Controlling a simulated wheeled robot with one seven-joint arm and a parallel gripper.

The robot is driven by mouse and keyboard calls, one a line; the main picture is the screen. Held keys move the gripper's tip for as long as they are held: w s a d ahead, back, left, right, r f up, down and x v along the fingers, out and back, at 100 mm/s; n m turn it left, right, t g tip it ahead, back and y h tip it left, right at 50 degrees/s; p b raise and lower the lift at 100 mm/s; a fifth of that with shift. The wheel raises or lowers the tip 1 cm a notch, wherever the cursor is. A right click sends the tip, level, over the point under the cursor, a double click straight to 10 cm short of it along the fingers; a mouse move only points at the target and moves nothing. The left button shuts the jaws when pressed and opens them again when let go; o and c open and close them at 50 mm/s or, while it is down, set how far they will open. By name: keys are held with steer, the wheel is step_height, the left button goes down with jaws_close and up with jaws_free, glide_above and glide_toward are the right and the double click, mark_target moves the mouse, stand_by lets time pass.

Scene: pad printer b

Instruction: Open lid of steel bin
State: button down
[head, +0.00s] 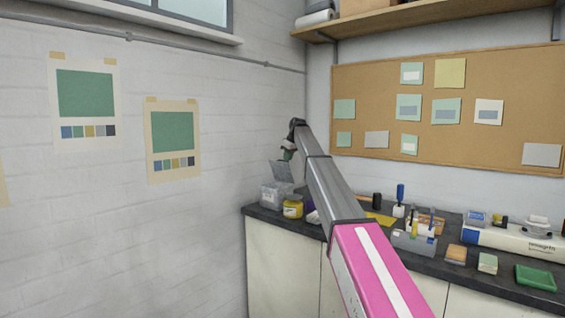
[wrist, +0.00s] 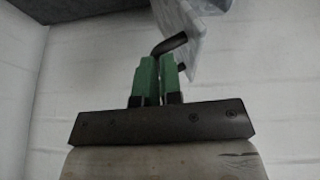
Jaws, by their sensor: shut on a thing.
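The steel bin (head: 272,196) stands at the left end of the dark counter, in the corner by the white wall. Its grey lid (head: 283,171) stands tilted up above the bin. My gripper (head: 288,155) is at the lid's upper edge, partly hidden behind my arm. In the wrist view, the green fingers (wrist: 158,68) are shut close together on the lid's black handle (wrist: 172,44). A corner of the grey lid (wrist: 188,28) shows behind the handle. The bin's inside is hidden.
A yellow tub (head: 292,209) stands right beside the bin. A grey caddy with bottles (head: 413,242), small blocks and a green tray (head: 536,277) lie farther right on the counter. A wooden shelf (head: 400,17) hangs above. The left wall is close to the bin.

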steer(key=c, duration=1.5)
jaws_free()
steer(key=shift+w+d+f, duration=0.15)
steer(key=shift+f, duration=0.3)
steer(key=shift+w+d+f, duration=0.1)
steer(key=shift+f, duration=0.35)
steer(key=o, duration=0.3)
steer(key=shift+w+d+r, duration=0.2)
steer(key=shift+w+r, duration=0.1)
steer(key=shift+r, duration=0.25)
steer(key=shift+o, duration=0.2)
steer(key=w+d+r, duration=0.4)
steer(key=d+r, duration=0.2)
steer(key=d, duration=0.3)
steer(key=shift+w+d, duration=0.2)
steer(key=shift+w, duration=0.2)
steer(key=shift+r, duration=0.1)
steer(key=v, duration=1)
steer(key=shift+s+r, duration=0.15)
steer(key=shift+r, duration=0.25)
